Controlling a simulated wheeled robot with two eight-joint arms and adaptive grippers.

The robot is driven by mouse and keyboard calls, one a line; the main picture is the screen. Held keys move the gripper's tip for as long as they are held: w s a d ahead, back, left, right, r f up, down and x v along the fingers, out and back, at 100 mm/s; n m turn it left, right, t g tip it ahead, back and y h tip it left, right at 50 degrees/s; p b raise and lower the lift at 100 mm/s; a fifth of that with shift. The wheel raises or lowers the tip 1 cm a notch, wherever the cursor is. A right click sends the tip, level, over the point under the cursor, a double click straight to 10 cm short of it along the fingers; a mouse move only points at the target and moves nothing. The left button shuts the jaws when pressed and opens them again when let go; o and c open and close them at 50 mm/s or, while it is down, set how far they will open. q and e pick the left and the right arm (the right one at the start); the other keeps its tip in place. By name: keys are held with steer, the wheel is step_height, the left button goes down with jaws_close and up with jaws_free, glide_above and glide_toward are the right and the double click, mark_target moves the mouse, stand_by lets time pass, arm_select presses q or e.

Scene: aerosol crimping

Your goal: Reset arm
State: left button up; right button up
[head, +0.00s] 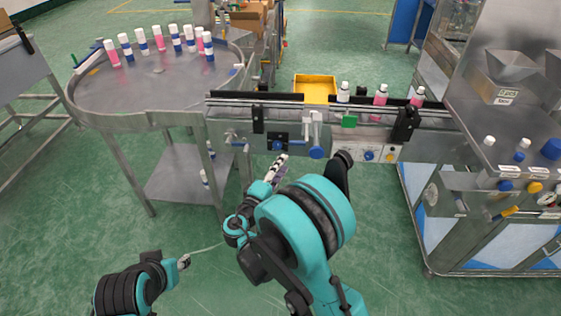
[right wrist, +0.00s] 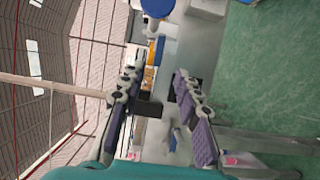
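My right gripper (head: 277,172) hangs in front of the conveyor's near side, below the white levers and blue knob. In the right wrist view its two dark padded fingers (right wrist: 158,80) stand apart with nothing between them, so it is open. My left gripper (head: 184,262) is low at the left, over the green floor and well clear of the table and conveyor. It is small in the view, and I cannot tell whether its fingers are apart.
A conveyor (head: 225,130) carries several capped bottles, one a pink bottle (head: 380,97). A round steel table (head: 105,95) at left holds several bottles. A yellow bin (head: 315,87) is behind the conveyor. A steel machine (head: 500,130) stands at right. Floor (head: 190,290) around my left gripper is clear.

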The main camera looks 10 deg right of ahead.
steer(key=s+d+m+g+y, duration=0.4)
steer(key=s+d+m+g, duration=0.1)
steer(key=s+d, duration=0.4)
steer(key=s+a+m+g+y, duration=0.1)
steer(key=s+a+m+y, duration=0.1)
steer(key=s, duration=0.6)
steer(key=s+a+m+y, duration=0.2)
steer(key=s+y, duration=0.3)
steer(key=s, duration=0.3)
steer(key=shift+a+m+g, duration=0.15)
steer(key=shift+m+g, duration=0.25)
steer(key=shift+m, duration=0.2)
